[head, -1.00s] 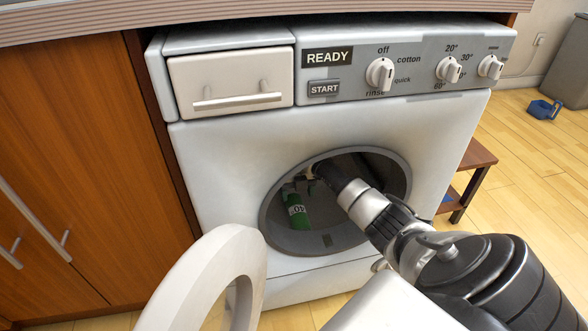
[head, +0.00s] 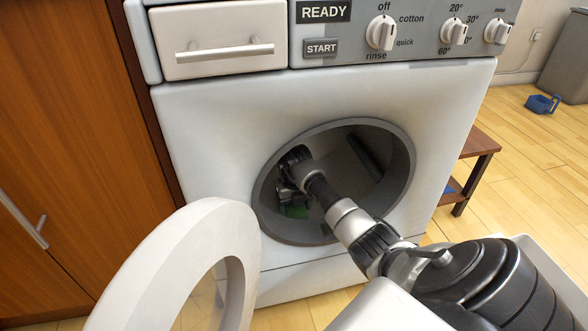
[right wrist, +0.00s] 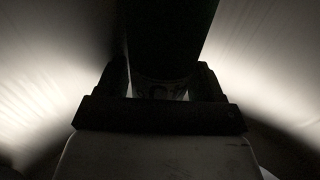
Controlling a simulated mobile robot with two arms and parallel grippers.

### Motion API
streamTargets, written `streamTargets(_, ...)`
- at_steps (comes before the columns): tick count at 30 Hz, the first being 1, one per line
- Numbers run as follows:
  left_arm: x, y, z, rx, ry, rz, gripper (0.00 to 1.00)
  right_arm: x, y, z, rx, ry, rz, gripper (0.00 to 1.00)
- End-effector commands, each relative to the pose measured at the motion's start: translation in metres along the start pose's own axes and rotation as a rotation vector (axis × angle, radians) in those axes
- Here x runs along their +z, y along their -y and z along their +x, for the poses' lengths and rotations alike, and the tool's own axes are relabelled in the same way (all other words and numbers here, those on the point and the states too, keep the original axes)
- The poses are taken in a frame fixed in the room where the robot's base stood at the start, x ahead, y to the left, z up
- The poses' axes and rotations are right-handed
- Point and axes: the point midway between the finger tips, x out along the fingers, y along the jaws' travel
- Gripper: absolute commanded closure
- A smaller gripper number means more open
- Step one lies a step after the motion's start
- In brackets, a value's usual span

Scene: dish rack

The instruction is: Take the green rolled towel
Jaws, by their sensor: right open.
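The green rolled towel (head: 296,212) lies low inside the washing machine drum, mostly hidden behind my right gripper (head: 288,194) in the head view. My right arm reaches in through the round opening. In the right wrist view it is very dark. A dark roll, apparently the towel (right wrist: 170,35), runs up the middle of the picture, between and just beyond the open fingers of my right gripper (right wrist: 160,82). I cannot tell whether the fingers touch it. My left gripper is not in view.
The washing machine (head: 210,125) has its round white door (head: 185,245) swung open at the lower left. Wooden cabinets (head: 70,130) stand on the left. A small brown stool (head: 478,145) stands to the right.

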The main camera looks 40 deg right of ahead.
Motion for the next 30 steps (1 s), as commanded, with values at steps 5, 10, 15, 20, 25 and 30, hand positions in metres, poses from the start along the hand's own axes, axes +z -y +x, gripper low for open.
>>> streamTargets(5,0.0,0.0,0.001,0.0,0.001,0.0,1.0,0.0,0.0,-0.001,0.0,0.0,0.0,0.32)
streamTargets(10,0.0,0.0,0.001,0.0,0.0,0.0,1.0,0.0,0.0,-0.001,0.0,0.0,0.0,0.57)
streamTargets(15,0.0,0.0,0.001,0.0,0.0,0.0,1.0,0.0,0.0,-0.001,0.0,0.001,0.0,0.72)
streamTargets(20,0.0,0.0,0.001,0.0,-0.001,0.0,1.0,0.0,0.0,-0.002,0.0,0.001,0.0,0.72)
streamTargets(25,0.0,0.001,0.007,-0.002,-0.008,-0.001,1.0,0.001,0.001,-0.013,0.0,0.002,-0.001,0.72)
streamTargets(30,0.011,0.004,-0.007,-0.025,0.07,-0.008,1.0,0.001,0.001,-0.039,-0.001,0.004,0.0,0.72)
